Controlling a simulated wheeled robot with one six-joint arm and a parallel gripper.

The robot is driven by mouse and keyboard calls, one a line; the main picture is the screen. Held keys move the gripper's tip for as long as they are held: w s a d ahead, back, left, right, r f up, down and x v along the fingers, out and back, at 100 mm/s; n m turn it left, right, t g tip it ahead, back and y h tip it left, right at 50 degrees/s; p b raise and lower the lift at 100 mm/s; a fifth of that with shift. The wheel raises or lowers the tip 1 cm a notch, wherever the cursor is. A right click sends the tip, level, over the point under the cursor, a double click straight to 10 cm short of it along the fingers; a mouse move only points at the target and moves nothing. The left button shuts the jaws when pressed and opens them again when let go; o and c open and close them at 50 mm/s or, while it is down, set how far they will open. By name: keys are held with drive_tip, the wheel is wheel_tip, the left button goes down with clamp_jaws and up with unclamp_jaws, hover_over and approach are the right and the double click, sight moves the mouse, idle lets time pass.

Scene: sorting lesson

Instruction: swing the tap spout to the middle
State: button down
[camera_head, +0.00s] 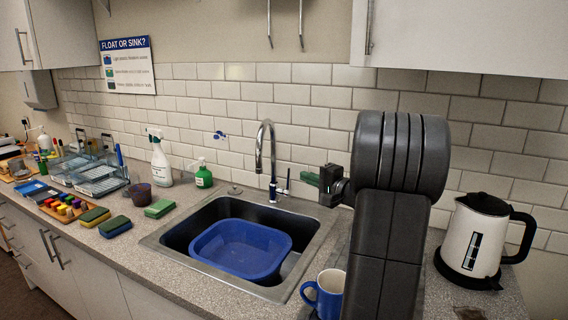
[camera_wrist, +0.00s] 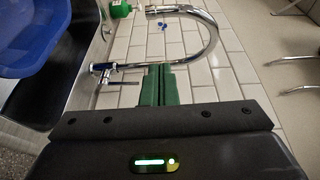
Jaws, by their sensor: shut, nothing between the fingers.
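The chrome tap spout (camera_head: 267,128) arches up from the tap base (camera_head: 272,190) behind the sink and comes down on the left of the base, over the back of the sink. In the wrist view the spout (camera_wrist: 214,38) curves around beyond my fingertips. My gripper (camera_head: 309,178) has green fingers and is to the right of the tap, apart from the spout in the head view. In the wrist view its fingers (camera_wrist: 160,70) are together and empty. The small tap lever (camera_head: 288,182) stands between the tap and my gripper.
A blue basin (camera_head: 240,249) sits in the metal-rimmed sink (camera_head: 160,243). A blue mug (camera_head: 326,296) stands at the front, a white kettle (camera_head: 474,240) at right. A spray bottle (camera_head: 160,163) and green soap bottle (camera_head: 204,177) stand left of the tap. Tiled wall lies behind.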

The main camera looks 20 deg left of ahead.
drive_tip(key=s+a+p+x, duration=0.1)
drive_tip(key=p+x, duration=0.3)
drive_tip(key=x, duration=0.9)
drive_tip(key=shift+s+r, duration=0.4)
drive_tip(key=shift+s, duration=0.15)
drive_tip(key=shift+a, duration=0.15)
